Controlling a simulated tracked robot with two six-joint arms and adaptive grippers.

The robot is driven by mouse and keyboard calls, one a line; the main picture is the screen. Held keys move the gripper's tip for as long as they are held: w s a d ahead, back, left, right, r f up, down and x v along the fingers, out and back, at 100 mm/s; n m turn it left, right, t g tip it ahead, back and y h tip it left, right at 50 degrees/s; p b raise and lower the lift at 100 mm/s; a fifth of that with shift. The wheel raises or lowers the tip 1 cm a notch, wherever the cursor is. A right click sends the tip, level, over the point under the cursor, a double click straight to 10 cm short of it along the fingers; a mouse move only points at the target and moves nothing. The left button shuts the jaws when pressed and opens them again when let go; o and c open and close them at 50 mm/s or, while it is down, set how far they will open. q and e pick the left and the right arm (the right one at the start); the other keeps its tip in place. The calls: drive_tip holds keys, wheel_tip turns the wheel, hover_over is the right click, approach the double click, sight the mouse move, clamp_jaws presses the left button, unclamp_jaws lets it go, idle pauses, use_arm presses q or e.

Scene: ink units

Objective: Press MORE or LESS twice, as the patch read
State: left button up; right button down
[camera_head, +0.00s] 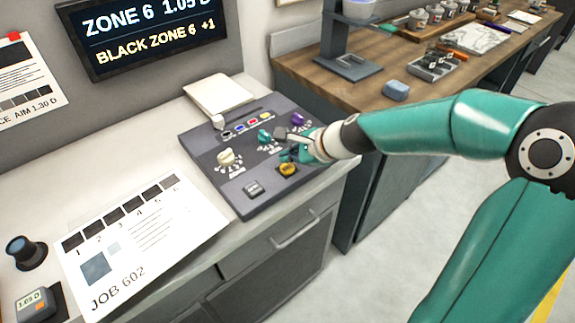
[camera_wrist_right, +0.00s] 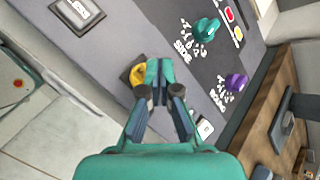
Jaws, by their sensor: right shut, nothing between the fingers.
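The grey console (camera_head: 215,150) lies on the pale counter, with a white knob (camera_head: 227,157), a teal knob (camera_head: 264,136), a purple knob (camera_head: 298,119) and a grey square button (camera_head: 253,188). A yellow round button (camera_head: 288,169) sits at its front right; it also shows in the wrist view (camera_wrist_right: 137,75). My right gripper (camera_head: 287,155) is shut and empty, its teal fingertips (camera_wrist_right: 160,72) beside the yellow button; I cannot tell whether they touch it. A white label (camera_wrist_right: 205,130) shows beside a finger, too small to read. My left gripper is out of view.
The screen (camera_head: 150,35) reads "ZONE 6 1.05 D" and "BLACK ZONE 6 +1". The JOB 602 sheet (camera_head: 150,245) has numbered dark patches. A small meter (camera_head: 38,301) reads 1.05 D. A wall sheet (camera_head: 25,80) reads "AIM 1.30 D". A wooden bench (camera_head: 375,95) stands behind my right arm.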

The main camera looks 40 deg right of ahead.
sight(289, 169)
drive_tip(key=shift+r+p, duration=2)
drive_tip(key=shift+r, duration=0.3)
drive_tip(key=shift+f, duration=0.1)
wheel_tip(289, 169, up, 4)
drive_tip(key=shift+f+p, duration=0.1)
drive_tip(key=shift+p, duration=0.9)
drive_tip(key=shift+f, duration=0.15)
wheel_tip(289, 169, down, 9)
drive_tip(key=b, duration=0.9)
drive_tip(key=shift+r, duration=0.2)
